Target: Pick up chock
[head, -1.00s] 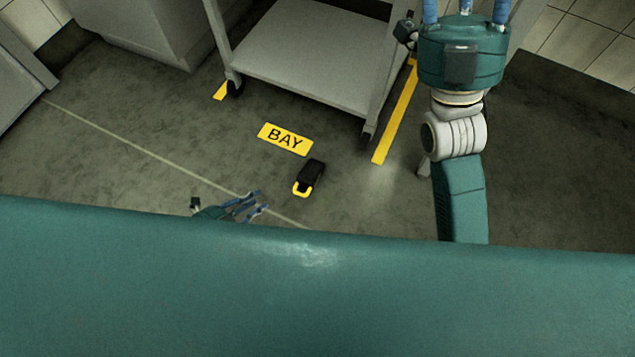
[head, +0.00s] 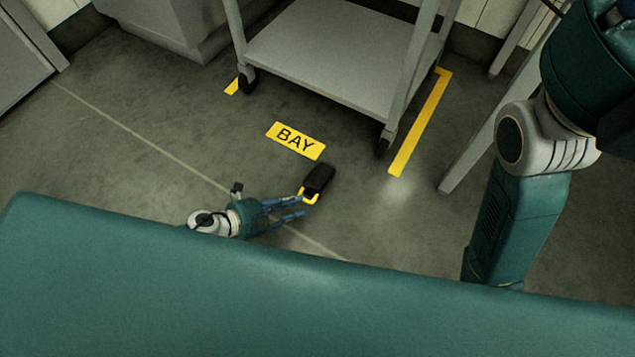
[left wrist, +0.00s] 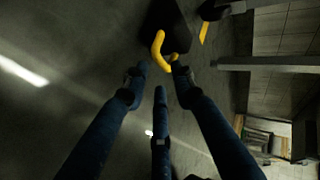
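The chock (head: 319,178) is a black block with a yellow handle (head: 311,200). It lies on the floor just below the BAY sign in the head view. My left gripper (head: 301,206) reaches in from the left, low over the floor, with its blue fingertips at the handle. In the left wrist view the chock (left wrist: 163,18) is at the top and its handle loop lies just beyond and between the spread fingertips (left wrist: 160,76). The fingers are apart and I see no grip on the handle. My right arm is at the right edge; its fingers are out of frame.
A grey wheeled cart (head: 330,50) stands behind the chock, with one caster close by. Yellow floor strips (head: 420,122) and a yellow BAY sign (head: 296,141) mark the floor. Open floor lies left of the chock. My teal body fills the bottom.

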